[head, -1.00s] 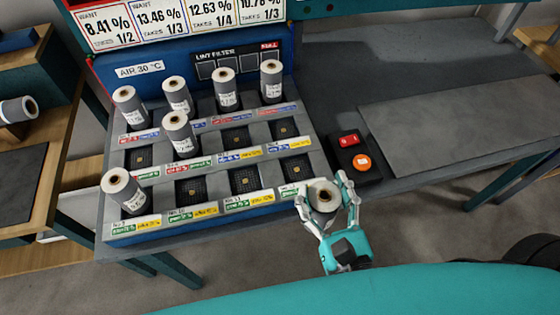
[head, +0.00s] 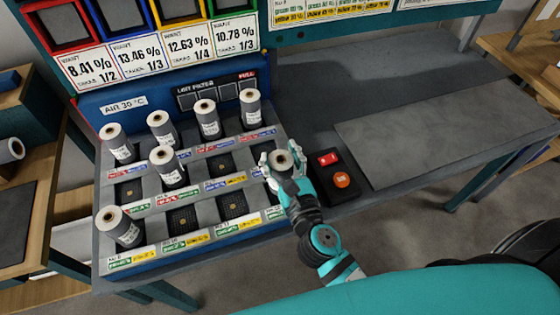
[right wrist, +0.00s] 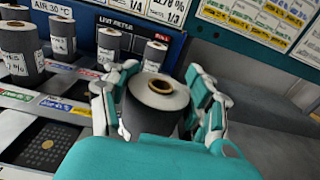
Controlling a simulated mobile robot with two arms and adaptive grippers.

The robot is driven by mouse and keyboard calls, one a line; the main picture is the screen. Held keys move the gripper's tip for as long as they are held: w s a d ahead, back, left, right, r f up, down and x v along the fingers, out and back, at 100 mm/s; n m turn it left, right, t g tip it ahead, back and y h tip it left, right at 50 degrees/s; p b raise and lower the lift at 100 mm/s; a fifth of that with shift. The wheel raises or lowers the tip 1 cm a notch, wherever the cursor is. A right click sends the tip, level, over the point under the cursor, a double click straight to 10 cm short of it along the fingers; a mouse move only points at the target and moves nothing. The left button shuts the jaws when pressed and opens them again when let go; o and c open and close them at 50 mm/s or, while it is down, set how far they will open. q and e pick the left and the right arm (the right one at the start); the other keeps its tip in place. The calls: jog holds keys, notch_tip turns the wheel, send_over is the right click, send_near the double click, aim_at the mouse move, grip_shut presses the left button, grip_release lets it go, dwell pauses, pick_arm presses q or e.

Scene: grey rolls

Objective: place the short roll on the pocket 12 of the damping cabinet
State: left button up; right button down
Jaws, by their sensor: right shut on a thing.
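My right gripper (head: 283,167) is shut on a grey roll (head: 281,159) with a pale top and brown core. The held roll is upright over the right side of the damping cabinet (head: 200,258). In the right wrist view the roll (right wrist: 155,112) stands between the fingers of the gripper (right wrist: 160,110). The front-right pocket, which I take as pocket 12, is largely hidden by my right gripper; its label strip (head: 275,212) shows in part. I cannot tell the roll's height above the cabinet. My left gripper is not in view.
Rolls stand in the whole back row, one (head: 167,166) in the middle row and one (head: 118,226) at front left. Empty front pockets (head: 183,218) (head: 232,205) lie left of my gripper. A red-and-orange button box (head: 337,176) sits close on the right.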

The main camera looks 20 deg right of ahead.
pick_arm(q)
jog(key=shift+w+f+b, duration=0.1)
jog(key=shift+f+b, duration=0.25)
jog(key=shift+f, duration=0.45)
pick_arm(e)
jog(key=shift+f, duration=1.15)
jog(key=shift+f, duration=0.1)
jog(key=shift+c, duration=1.8)
grip_release()
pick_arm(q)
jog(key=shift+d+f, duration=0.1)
pick_arm(e)
jog(key=shift+s, duration=0.15)
pick_arm(q)
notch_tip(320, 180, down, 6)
jog(key=b, duration=0.6)
pick_arm(e)
jog(key=s, duration=1.2)
jog(key=shift+d, duration=0.2)
